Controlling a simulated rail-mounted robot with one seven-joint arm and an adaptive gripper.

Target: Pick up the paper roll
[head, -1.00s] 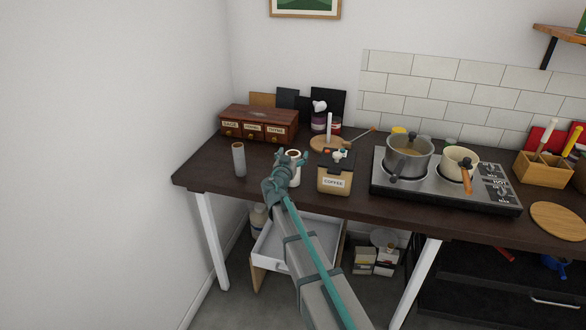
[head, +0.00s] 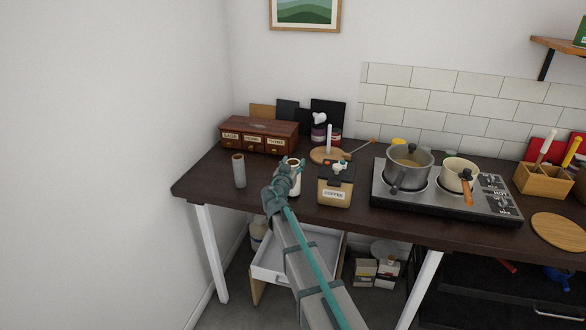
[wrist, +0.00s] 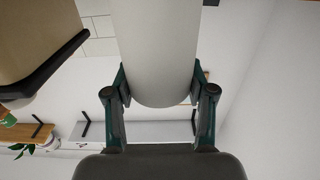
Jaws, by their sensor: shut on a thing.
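The paper roll (head: 295,184), a white upright cylinder with a brown core at its top, is at the dark table's front edge, left of the coffee container. My gripper (head: 284,175) reaches it from the front left and is shut on it. In the wrist view the pale paper roll (wrist: 158,45) fills the space between the two dark green fingers (wrist: 159,82). My gripper hides part of the roll in the head view. I cannot tell whether its base touches the table.
A grey tube (head: 239,170) stands to the left. The coffee container (head: 334,185) is close on the right. A wooden drawer box (head: 258,136) and a round board with an upright post (head: 329,142) are behind. A stove with pots (head: 445,192) is further right.

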